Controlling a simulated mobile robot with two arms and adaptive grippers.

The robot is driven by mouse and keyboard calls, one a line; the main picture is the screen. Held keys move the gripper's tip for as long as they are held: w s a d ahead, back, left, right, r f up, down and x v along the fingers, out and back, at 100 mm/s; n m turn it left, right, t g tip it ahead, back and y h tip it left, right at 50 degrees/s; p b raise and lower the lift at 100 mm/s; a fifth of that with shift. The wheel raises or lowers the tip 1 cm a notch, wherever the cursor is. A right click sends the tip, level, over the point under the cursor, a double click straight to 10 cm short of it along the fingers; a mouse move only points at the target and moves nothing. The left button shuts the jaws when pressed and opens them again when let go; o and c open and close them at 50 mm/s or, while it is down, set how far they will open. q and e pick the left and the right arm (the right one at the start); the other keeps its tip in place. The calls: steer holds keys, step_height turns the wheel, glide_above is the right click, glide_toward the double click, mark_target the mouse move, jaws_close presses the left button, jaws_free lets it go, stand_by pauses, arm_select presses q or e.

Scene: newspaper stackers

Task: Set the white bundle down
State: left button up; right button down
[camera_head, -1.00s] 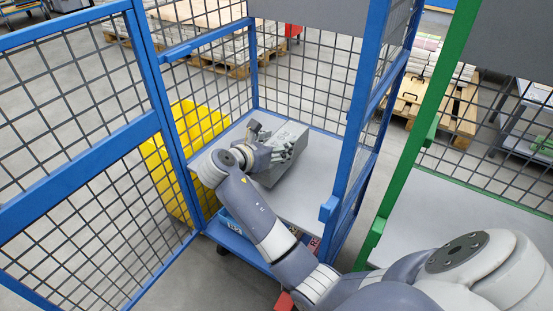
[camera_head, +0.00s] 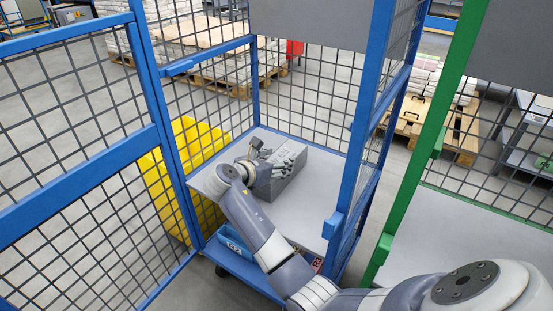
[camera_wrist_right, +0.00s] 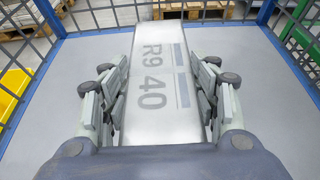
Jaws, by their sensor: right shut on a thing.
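In the head view the bundle (camera_head: 289,172) is at the grey shelf of the blue cage cart. My right gripper (camera_wrist_right: 160,92) has its fingers on both long sides of the bundle and is shut on it. In the head view my right gripper (camera_head: 270,172) reaches in from the lower right. The shelf (camera_head: 304,212) lies beneath the bundle; whether they touch is hard to tell. My left gripper is not in view.
Blue mesh walls and a blue post (camera_head: 352,150) surround the shelf. A yellow crate (camera_head: 165,180) stands left of the cart. A green-framed cart (camera_head: 425,150) stands at the right. The shelf has free room in front of the bundle and to its right.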

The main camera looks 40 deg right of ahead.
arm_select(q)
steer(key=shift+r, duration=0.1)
arm_select(e)
steer(key=shift+r, duration=0.25)
steer(key=c, duration=0.6)
jaws_free()
steer(key=shift+f, duration=0.25)
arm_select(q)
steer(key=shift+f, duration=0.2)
arm_select(e)
steer(key=shift+r, duration=0.1)
steer(key=p+v, duration=0.1)
steer(key=v, duration=0.3)
steer(key=shift+r, duration=0.1)
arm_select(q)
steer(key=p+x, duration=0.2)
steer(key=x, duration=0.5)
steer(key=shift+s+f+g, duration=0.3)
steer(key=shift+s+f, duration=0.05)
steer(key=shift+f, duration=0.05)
arm_select(e)
steer(key=shift+v, duration=4.05)
